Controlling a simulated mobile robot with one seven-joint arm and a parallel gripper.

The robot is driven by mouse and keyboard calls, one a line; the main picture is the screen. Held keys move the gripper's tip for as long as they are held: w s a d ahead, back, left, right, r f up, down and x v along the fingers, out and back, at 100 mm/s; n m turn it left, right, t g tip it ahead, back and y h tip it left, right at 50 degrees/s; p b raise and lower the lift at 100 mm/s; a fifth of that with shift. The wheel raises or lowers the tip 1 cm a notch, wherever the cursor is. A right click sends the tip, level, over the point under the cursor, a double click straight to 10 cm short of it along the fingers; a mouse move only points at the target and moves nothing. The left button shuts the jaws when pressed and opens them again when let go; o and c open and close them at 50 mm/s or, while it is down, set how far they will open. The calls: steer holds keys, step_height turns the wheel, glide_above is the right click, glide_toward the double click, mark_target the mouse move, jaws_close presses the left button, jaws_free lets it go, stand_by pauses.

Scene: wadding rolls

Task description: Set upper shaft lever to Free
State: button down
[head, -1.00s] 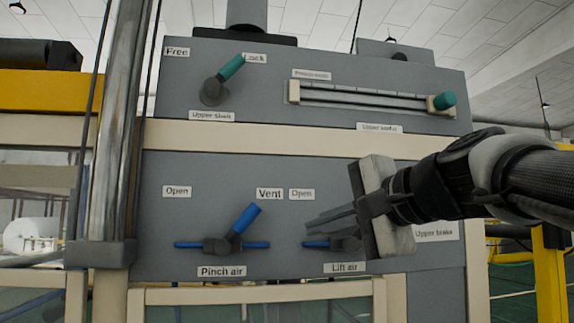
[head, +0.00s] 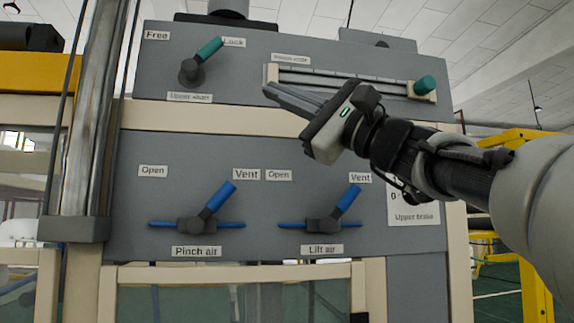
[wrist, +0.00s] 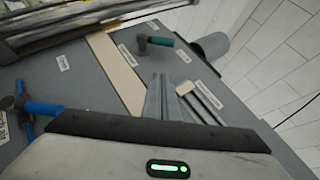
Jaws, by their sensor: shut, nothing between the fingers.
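The upper shaft lever (head: 207,50) has a teal handle on a dark round hub, on the upper grey panel in the head view. Its handle tilts up and right, toward the Lock label (head: 233,42). The Free label (head: 157,35) is up and left of the hub. The lever also shows in the wrist view (wrist: 160,41), ahead of the fingers. My gripper (head: 268,90) is shut and empty. Its fingers point left, to the right of and below the lever, apart from it, in front of the slider rail's left end.
A slider rail (head: 340,83) with a teal knob (head: 425,85) is right of the lever. Below are the blue-handled Pinch air lever (head: 217,198) and Lift air lever (head: 347,200). A metal column (head: 88,120) stands at left. The panel between gripper and lever looks clear.

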mark_target(204, 58)
steer(key=p+x, duration=0.4)
steer(key=x, duration=0.1)
steer(key=p+x, duration=0.4)
steer(key=shift+w+a+r+p, duration=0.15)
steer(key=shift+r+p, duration=0.15)
steer(key=shift+r, duration=0.25)
steer(key=a+r+p, duration=0.1)
steer(key=s+a+r+p, duration=0.1)
steer(key=a, duration=0.1)
steer(key=shift+s, duration=0.1)
steer(key=shift+r+p, duration=0.1)
steer(key=shift+p, duration=0.3)
